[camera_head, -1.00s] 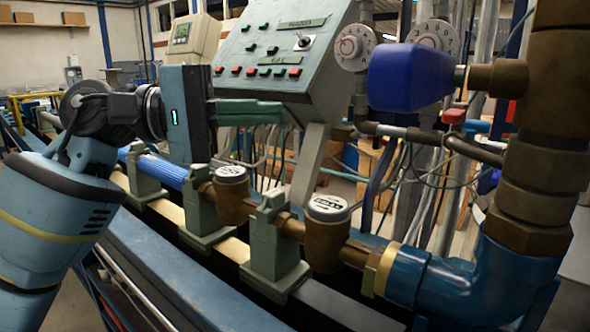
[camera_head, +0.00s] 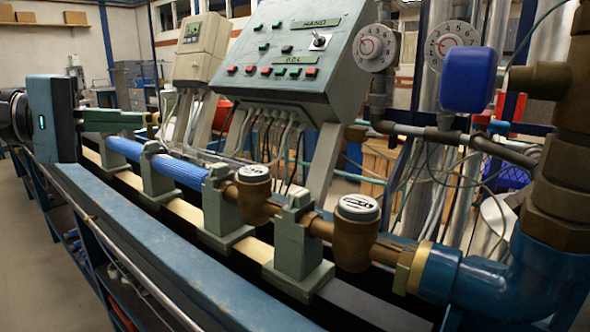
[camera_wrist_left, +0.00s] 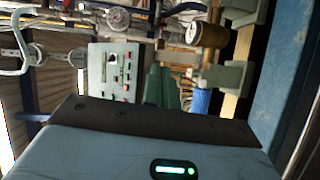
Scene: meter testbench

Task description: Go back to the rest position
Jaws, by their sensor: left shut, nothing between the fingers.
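My left gripper (camera_head: 128,119) is at the left of the head view, with green fingers pointing right. It is shut and empty, in front of and left of the control panel, above the far end of the bench. My right gripper is not in view.
The control panel (camera_head: 290,50) with buttons stands behind the pipe line. Two water meters (camera_head: 357,225) and (camera_head: 254,190) sit in the line. A blue pipe elbow (camera_head: 500,275) and blue valve (camera_head: 469,80) are at right. The bench's blue front rail (camera_head: 150,245) is clear.

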